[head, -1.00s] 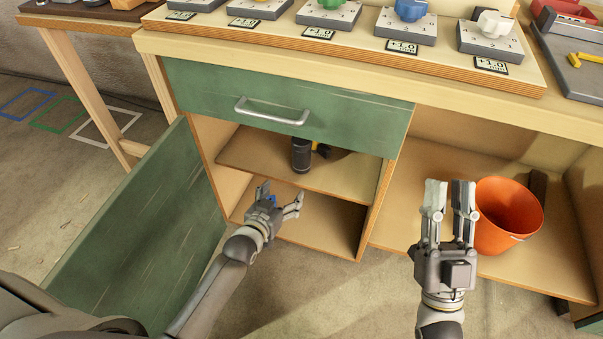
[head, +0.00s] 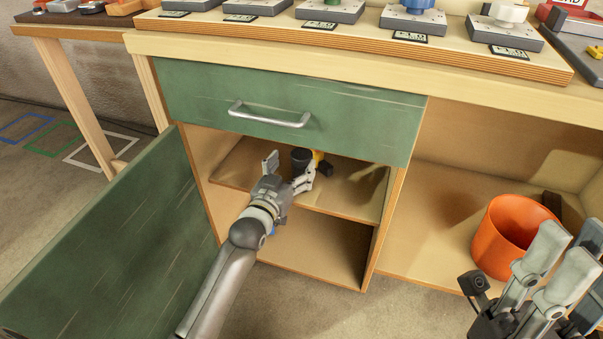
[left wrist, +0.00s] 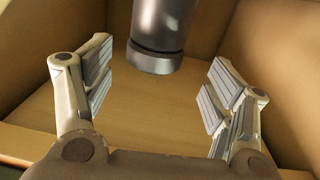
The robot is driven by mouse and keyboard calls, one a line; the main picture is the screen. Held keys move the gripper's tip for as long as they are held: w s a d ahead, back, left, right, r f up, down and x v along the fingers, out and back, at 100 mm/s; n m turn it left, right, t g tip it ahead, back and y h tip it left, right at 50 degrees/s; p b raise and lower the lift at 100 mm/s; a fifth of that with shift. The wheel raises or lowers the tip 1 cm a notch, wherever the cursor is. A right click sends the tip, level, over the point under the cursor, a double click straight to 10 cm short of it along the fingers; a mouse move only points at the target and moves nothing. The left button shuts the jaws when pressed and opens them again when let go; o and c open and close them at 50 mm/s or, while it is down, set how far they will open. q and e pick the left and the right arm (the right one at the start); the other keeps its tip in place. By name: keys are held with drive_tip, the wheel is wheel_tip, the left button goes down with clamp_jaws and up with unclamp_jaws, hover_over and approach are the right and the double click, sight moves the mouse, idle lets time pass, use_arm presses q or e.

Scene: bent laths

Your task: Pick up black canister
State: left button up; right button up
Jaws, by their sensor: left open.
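The black canister (head: 301,157) stands on the upper shelf of the open cabinet, just under the drawer; my left gripper hides its lower part. My left gripper (head: 288,169) is open at the front of that shelf, its fingers pointing in at the canister. In the left wrist view the canister (left wrist: 157,35) shows as a dark cylinder with a ringed end, at the top middle. It lies in line with the gap between the spread fingers (left wrist: 160,88), with clear space on both sides. My right gripper (head: 562,257) is at the lower right, partly cut off.
The green drawer (head: 290,105) is closed above the shelf (head: 345,203), and the green door (head: 120,240) stands open at left. An orange bucket (head: 503,240) sits in the right bay near my right gripper.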

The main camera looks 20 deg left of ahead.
use_arm(q)
drive_tip(key=w+b, duration=0.1)
drive_tip(key=w, duration=0.1)
drive_tip(key=w+d+b, duration=0.1)
drive_tip(key=w, duration=0.1)
drive_tip(key=shift+w, duration=0.15)
drive_tip(key=shift+w+r, duration=0.15)
drive_tip(key=shift+w, duration=0.15)
drive_tip(key=c, duration=1.6)
